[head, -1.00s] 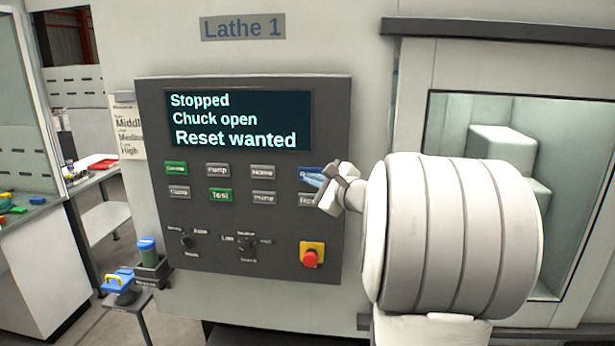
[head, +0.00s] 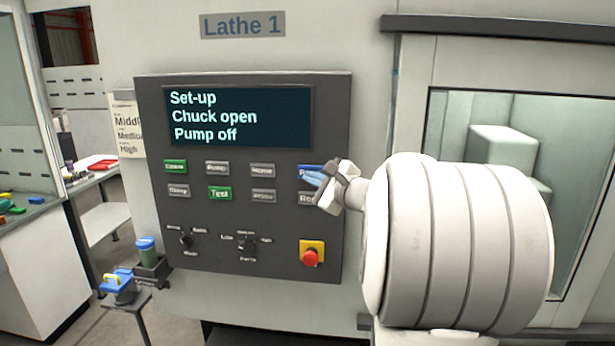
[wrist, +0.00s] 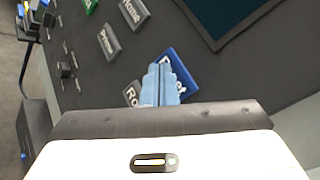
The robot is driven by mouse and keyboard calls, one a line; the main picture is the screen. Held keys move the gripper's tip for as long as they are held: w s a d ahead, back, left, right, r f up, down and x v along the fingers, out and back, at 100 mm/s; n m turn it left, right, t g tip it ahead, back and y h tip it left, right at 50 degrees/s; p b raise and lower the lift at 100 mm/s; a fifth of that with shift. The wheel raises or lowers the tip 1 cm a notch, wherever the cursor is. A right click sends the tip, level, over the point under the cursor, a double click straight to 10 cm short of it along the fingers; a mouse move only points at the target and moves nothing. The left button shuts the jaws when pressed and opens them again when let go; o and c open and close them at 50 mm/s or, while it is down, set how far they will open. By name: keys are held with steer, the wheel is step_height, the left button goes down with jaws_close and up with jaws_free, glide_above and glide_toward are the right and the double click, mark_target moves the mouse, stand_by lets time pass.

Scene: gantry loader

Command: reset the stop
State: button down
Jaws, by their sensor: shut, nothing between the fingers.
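The Lathe 1 control panel (head: 280,230) has a screen (head: 238,118) that reads "Set-up, Chuck open, Pump off". A blue button (head: 308,171) sits at the right end of the upper button row; its label is partly hidden by my gripper. In the wrist view the blue button (wrist: 178,68) is right at the fingertips. My gripper (head: 312,181) is shut and empty, with its fingers at the blue button's lower edge; I cannot tell if they touch it. A grey button (head: 306,198) below is partly covered. A red stop knob (head: 310,258) on a yellow plate sits lower right.
Other buttons, such as the green Test button (head: 220,193), and two rotary knobs fill the panel's left and middle. A window (head: 500,190) is behind my arm at the right. A small stand (head: 125,297) holds a blue-and-yellow item at lower left.

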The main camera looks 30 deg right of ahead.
steer(key=shift+s+a, duration=0.15)
steer(key=shift+s, duration=0.05)
steer(key=s+a, duration=0.1)
steer(key=s+a+b, duration=0.1)
steer(key=s+b, duration=0.1)
steer(key=s, duration=0.1)
steer(key=shift+s+a, duration=0.1)
steer(key=shift+a, duration=0.3)
stand_by(0.7)
